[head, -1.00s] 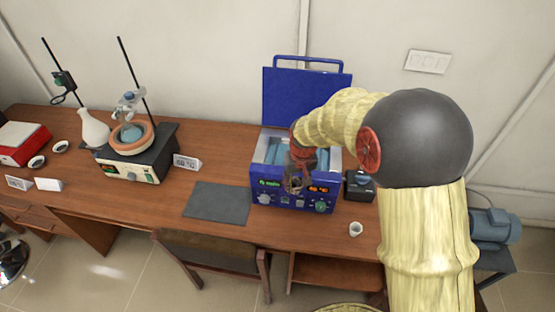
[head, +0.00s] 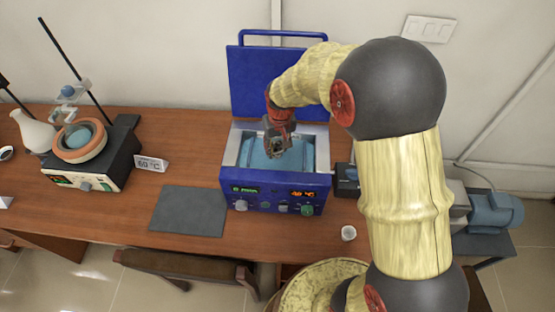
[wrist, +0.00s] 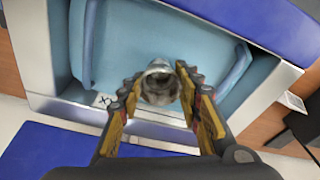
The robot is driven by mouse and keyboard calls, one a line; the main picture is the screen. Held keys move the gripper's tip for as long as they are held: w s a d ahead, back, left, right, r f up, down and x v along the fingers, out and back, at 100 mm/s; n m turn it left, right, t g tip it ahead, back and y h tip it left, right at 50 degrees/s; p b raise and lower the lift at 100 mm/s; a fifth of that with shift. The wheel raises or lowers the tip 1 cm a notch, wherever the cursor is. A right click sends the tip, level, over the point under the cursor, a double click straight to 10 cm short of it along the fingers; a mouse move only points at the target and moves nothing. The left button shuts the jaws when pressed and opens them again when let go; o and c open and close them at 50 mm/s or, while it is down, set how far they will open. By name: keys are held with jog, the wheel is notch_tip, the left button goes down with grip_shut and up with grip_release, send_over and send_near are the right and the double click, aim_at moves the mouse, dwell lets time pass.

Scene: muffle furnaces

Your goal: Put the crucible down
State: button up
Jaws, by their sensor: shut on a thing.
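My gripper (head: 278,143) hangs over the open tub of a blue bath unit (head: 236,180). In the wrist view its two fingers (wrist: 160,92) stand on either side of a small grey crucible (wrist: 160,82) and are shut on it. The crucible is seen from its mouth, with its dark inside showing. The light-blue tub floor (wrist: 110,60) lies behind it; I cannot tell the height between them. In the head view the fingers largely hide the crucible.
A dark grey mat (head: 188,211) lies empty left of the bath. A small white cup (head: 348,233) stands near the table's front edge. The bath's blue lid (head: 262,85) stands upright behind. A heater with a bowl (head: 85,165) is at left, beside a temperature sign (head: 151,164).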

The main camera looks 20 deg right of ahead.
notch_tip(320, 180, down, 7)
jog(key=shift+r+b, duration=0.2)
jog(key=shift+b, duration=0.3)
jog(key=shift+f, duration=0.1)
jog(key=o, duration=0.9)
jog(key=shift+o, duration=0.7)
